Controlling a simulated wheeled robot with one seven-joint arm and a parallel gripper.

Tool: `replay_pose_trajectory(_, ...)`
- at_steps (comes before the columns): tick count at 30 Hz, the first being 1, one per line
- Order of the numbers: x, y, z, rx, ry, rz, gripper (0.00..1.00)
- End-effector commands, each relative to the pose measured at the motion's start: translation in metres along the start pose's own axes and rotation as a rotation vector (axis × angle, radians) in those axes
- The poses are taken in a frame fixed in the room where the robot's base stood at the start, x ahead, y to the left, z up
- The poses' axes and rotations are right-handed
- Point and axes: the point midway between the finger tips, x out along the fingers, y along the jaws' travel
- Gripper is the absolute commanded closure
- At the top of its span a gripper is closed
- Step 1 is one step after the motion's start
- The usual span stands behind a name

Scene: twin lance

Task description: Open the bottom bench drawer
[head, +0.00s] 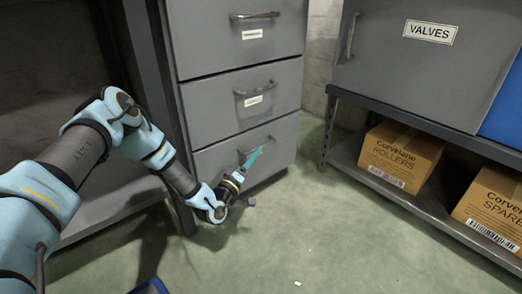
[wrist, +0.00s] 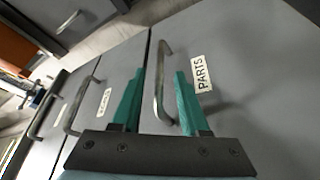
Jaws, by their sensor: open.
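The grey bench has a stack of three drawers in the head view. The bottom drawer (head: 281,143) looks shut, its front level with the drawers above. In the wrist view its front (wrist: 250,60) bears a PARTS label (wrist: 202,74) and a metal bar handle (wrist: 161,75). My gripper (head: 253,157) is at this handle in the head view, its teal fingers partly overlapping it. In the wrist view my gripper (wrist: 160,82) is open, with one finger on each side of the handle bar. Gaps show between bar and fingers; contact at the tips cannot be told.
The middle drawer (head: 285,83) and top drawer (head: 207,33) above also look shut, each with a bar handle. At right stands a shelf (head: 345,165) with cardboard boxes (head: 400,153) below a grey VALVES unit (head: 400,70). The green floor (head: 300,235) before the drawers is mostly clear.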

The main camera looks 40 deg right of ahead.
Motion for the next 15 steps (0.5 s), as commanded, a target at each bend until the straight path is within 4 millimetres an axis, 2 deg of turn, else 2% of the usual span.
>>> replay_pose_trajectory(6, 0.037, -0.002, 0.001, 0.002, 0.000, 0.003, 0.55)
replay_pose_trajectory(10, 0.050, -0.002, 0.001, 0.002, -0.001, 0.000, 0.55)
replay_pose_trajectory(15, 0.057, 0.000, 0.000, 0.001, -0.001, 0.000, 0.55)
